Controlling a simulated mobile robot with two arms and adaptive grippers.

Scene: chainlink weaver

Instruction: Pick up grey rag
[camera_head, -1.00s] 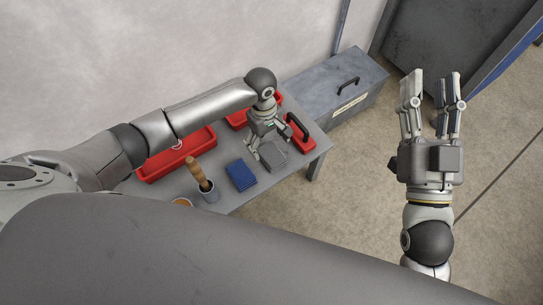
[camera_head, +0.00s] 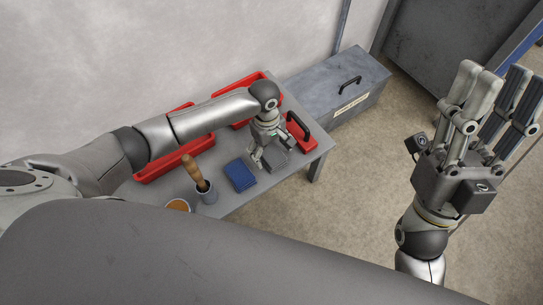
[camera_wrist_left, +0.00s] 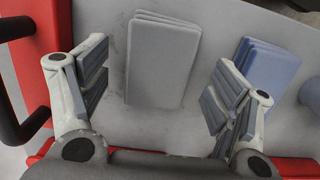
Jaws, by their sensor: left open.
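The grey rag (camera_head: 277,159) is a flat folded stack on the grey table, near its front edge in the head view. It shows whole in the left wrist view (camera_wrist_left: 160,62), lying between the spread fingers but a little beyond them. My left gripper (camera_head: 272,154) is open and points down over the grey rag. Its two fingers (camera_wrist_left: 160,92) stand apart on either side with nothing between them in their grip. Whether the fingertips touch the table cannot be told. My right gripper (camera_head: 495,105) is raised over the floor at the right, open and empty, its fingers pointing up.
A folded blue rag (camera_head: 240,175) lies left of the grey one. A cup (camera_head: 208,192) with a wooden-handled tool and an orange-topped can (camera_head: 178,205) stand further left. A red item with a black handle (camera_head: 303,140) is close right. Red trays (camera_head: 195,147) line the back.

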